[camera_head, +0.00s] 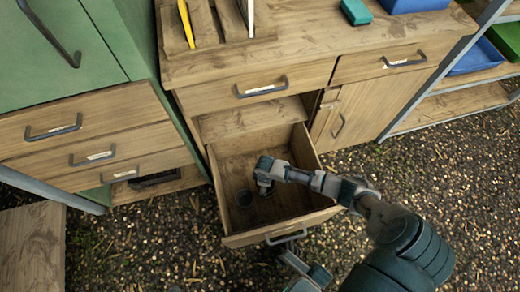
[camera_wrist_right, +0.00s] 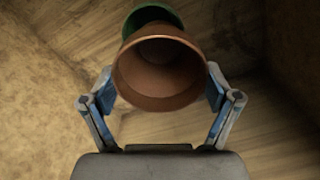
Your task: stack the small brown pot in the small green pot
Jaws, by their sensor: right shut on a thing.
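The small brown pot (camera_wrist_right: 160,75) is between the fingers of my right gripper (camera_wrist_right: 160,98), which is shut on it. Its open mouth faces the wrist camera. The green pot (camera_wrist_right: 152,14) shows behind the brown pot's upper edge, mostly hidden by it. I cannot tell whether the two pots touch. In the head view my right gripper (camera_head: 264,186) reaches down into the open drawer (camera_head: 232,160).
The drawer's side walls and front panel (camera_head: 278,228) surround the gripper closely. The rest of the drawer floor looks clear. Green cabinet (camera_head: 115,45) and closed drawers stand to the left. A yellow item (camera_head: 186,24) and a teal block (camera_head: 356,12) lie on the worktop.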

